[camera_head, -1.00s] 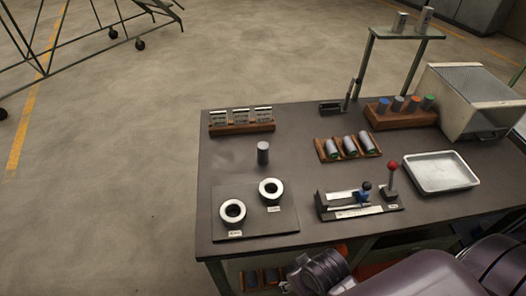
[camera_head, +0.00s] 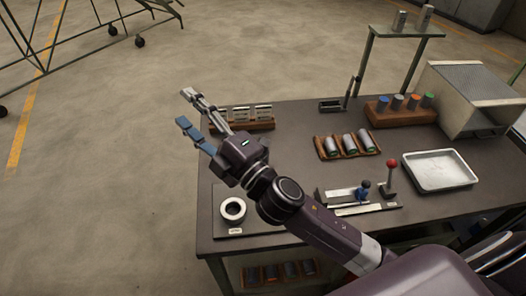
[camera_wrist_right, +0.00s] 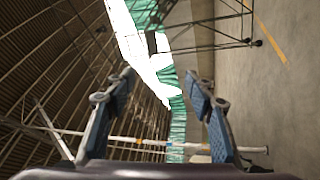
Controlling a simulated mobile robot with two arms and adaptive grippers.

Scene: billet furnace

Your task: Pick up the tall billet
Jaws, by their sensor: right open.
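Two grey billets stand on the raised shelf (camera_head: 408,33) at the back right; the right one (camera_head: 424,18) looks taller than the left one (camera_head: 399,21). The single upright grey cylinder on the table is now hidden behind my right arm. My right gripper (camera_head: 186,108) is open and empty, raised over the table's left side and pointing to the upper left. In the right wrist view its two fingers (camera_wrist_right: 160,80) are spread with nothing between them. My left gripper is not in view.
On the table (camera_head: 290,125) are a rack of several colour-topped billets (camera_head: 400,118), a three-billet rack (camera_head: 327,157), a metal tray (camera_head: 440,185), a red-knobbed lever (camera_head: 391,165) and a white ring (camera_head: 233,209). A metal box (camera_head: 465,88) stands at right.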

